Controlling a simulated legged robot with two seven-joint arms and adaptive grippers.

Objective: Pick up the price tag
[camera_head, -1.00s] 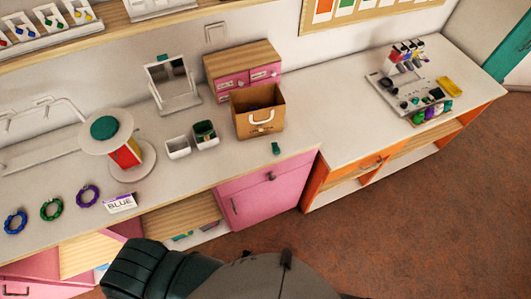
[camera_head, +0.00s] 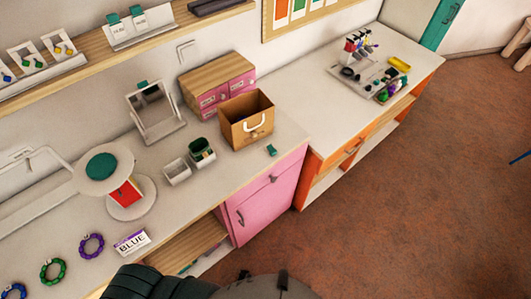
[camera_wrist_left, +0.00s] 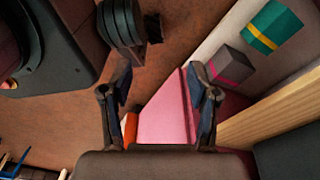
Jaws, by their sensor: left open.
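A white card (camera_head: 132,242) printed "BLUE" with a purple top lies at the front edge of the long counter in the head view, right of a purple bead bracelet (camera_head: 91,246). A small teal piece (camera_head: 271,150) sits near the counter's right front corner. I cannot tell which of these, if either, is the price tag. My left gripper (camera_wrist_left: 158,82) is open and empty in the left wrist view, with its fingers wide apart over the floor and a pink cabinet side. The head view does not show its fingers. My right gripper is not in view.
Green (camera_head: 53,271) and blue bracelets lie farther left. A round stand (camera_head: 131,207), mirror (camera_head: 155,112), two small bins and a brown bag (camera_head: 246,118) stand on the counter. Boxes with bands, one grey (camera_wrist_left: 230,68), one teal (camera_wrist_left: 272,25), show in the wrist view.

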